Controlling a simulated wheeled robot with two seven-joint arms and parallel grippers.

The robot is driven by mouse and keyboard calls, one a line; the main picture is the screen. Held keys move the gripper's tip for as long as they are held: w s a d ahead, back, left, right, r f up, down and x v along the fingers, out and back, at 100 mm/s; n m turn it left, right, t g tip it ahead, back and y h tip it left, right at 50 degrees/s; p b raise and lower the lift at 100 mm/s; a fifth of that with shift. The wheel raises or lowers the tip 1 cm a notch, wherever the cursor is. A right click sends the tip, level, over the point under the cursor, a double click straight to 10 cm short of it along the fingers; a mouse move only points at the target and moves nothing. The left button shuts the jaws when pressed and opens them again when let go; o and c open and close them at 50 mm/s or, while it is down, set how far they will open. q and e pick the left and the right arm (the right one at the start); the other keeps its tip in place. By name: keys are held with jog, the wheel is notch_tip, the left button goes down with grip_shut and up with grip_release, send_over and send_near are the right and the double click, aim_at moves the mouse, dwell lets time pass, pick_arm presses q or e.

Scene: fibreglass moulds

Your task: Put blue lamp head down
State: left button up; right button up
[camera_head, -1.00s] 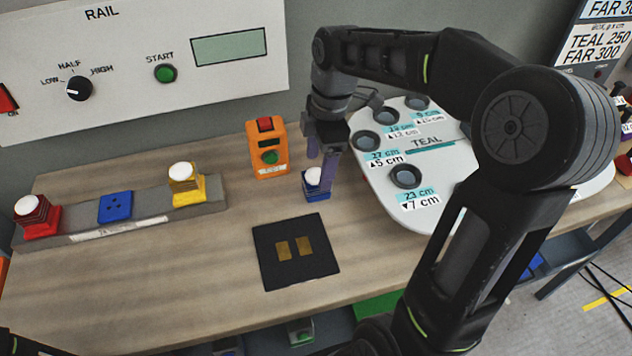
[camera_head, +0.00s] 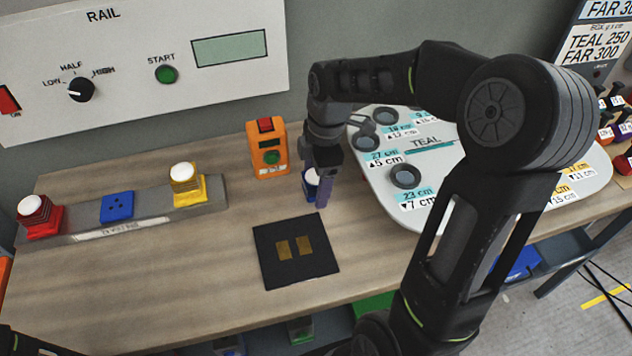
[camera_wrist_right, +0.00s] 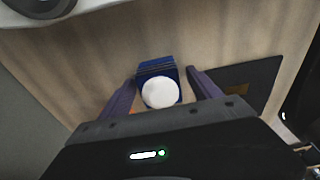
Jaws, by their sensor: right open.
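The blue lamp head (camera_head: 309,193), a blue block with a white dome, stands upright on the wooden bench. It is behind the black mat and in front of the orange box. My right gripper (camera_head: 316,180) is open around it, and a purple finger hides part of it in the head view. In the right wrist view the blue lamp head (camera_wrist_right: 160,88) sits between the spread fingers of the right gripper (camera_wrist_right: 163,92), with gaps on both sides. My left gripper is not in view.
A grey rail base (camera_head: 150,217) holds a red lamp (camera_head: 38,218), an empty blue socket (camera_head: 116,206) and a yellow lamp (camera_head: 187,184). A black mat (camera_head: 270,240) with two brass pads, an orange button box (camera_head: 267,150) and the TEAL board (camera_head: 440,170) are close by.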

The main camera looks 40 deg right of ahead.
jog(key=shift+c, duration=0.5)
grip_shut()
dwell(0.4)
jog(key=shift+r, duration=0.1)
notch_tip(320, 180, up, 10)
jog(key=shift+f+b, duration=0.1)
jog(key=shift+b, duration=0.25)
dwell(0.5)
